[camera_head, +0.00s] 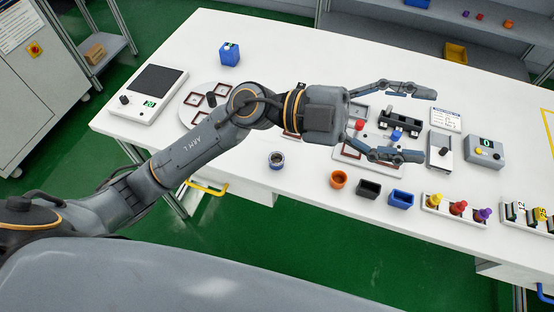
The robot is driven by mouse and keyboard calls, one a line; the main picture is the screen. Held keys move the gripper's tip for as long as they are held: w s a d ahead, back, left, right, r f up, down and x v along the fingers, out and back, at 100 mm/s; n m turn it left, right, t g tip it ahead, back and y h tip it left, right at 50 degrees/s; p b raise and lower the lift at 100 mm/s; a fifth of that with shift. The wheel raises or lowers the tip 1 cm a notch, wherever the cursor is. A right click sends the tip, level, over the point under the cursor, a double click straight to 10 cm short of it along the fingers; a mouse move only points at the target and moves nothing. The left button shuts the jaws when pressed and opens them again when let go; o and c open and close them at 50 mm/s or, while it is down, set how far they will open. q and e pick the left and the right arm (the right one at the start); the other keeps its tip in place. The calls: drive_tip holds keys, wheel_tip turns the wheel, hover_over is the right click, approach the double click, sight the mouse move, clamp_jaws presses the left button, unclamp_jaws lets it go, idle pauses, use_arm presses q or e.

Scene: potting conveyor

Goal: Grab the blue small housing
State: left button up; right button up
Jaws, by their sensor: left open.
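A small blue open-topped housing (401,199) stands near the front edge of the white table, at the right end of a row with a dark housing (369,190) and a round orange cup (339,179). A taller blue block (229,54) with a marking stands at the table's far left. My left gripper (428,125) is open and points right, with its fingers spread above the fixture plate in mid-table. No housing is held. The near finger is behind the small blue housing, apart from it in the picture. My right gripper is not in view.
A scale (149,94) and a round plate with square frames stand at the left. A small round metal cup (277,160) stands near the front edge. A holder with coloured knobs (457,209) is right of the blue housing. A grey control box (485,152) stands behind it.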

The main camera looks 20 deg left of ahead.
use_arm(q)
wheel_tip(320, 180, down, 8)
drive_tip(key=s+m+g+y, duration=0.1)
drive_tip(key=m+g+y, duration=0.1)
drive_tip(key=y, duration=0.4)
drive_tip(key=n+t+y, duration=0.3)
drive_tip(key=n+y, duration=0.2)
drive_tip(key=y, duration=0.9)
approach(276, 155)
drive_tip(key=shift+s+d+f+p, duration=0.25)
drive_tip(key=shift+s+f+p, duration=0.15)
drive_tip(key=shift+s+f, duration=0.15)
drive_tip(key=shift+s+d+f+p, duration=0.2)
drive_tip(key=shift+s+f+p, duration=0.2)
drive_tip(key=shift+f, duration=0.25)
drive_tip(key=shift+w+d+f+p, duration=0.1)
drive_tip(key=shift+f+p, duration=0.35)
drive_tip(key=shift+f, duration=0.85)
drive_tip(key=shift+w+f+p, duration=0.15)
drive_tip(key=shift+f+p, duration=0.3)
drive_tip(key=shift+f, duration=0.9)
drive_tip(key=c, duration=0.9)
